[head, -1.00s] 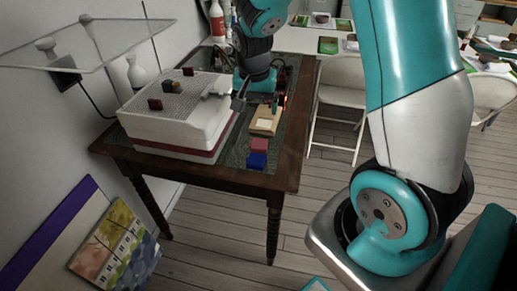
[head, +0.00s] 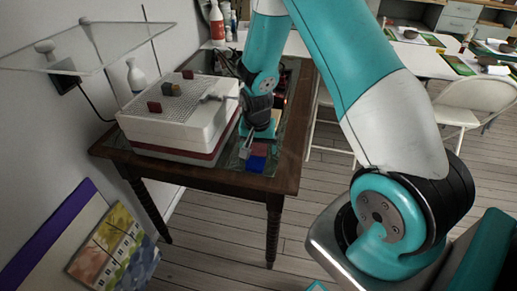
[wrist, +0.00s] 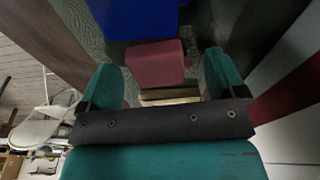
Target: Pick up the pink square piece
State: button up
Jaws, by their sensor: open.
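The pink square piece (wrist: 155,62) lies on the dark table top and shows between and just beyond my fingers in the wrist view. In the head view the pink piece (head: 264,149) is partly hidden by my gripper. My gripper (wrist: 161,85) is open, with one teal finger to each side and nothing held. In the head view my gripper (head: 247,147) hangs over the table beside the white box, close to the pink piece. I cannot tell its exact height above the piece.
A blue block (head: 257,163) lies beside the pink piece, nearer the table's front edge. A white box (head: 172,130) with a perforated top and small blocks stands left of my gripper. A tan wooden piece (wrist: 170,95) shows beside the pink piece. A clear shelf (head: 90,45) overhangs at left.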

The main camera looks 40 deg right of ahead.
jog(key=c, duration=1.1)
jog(key=shift+o, duration=0.2)
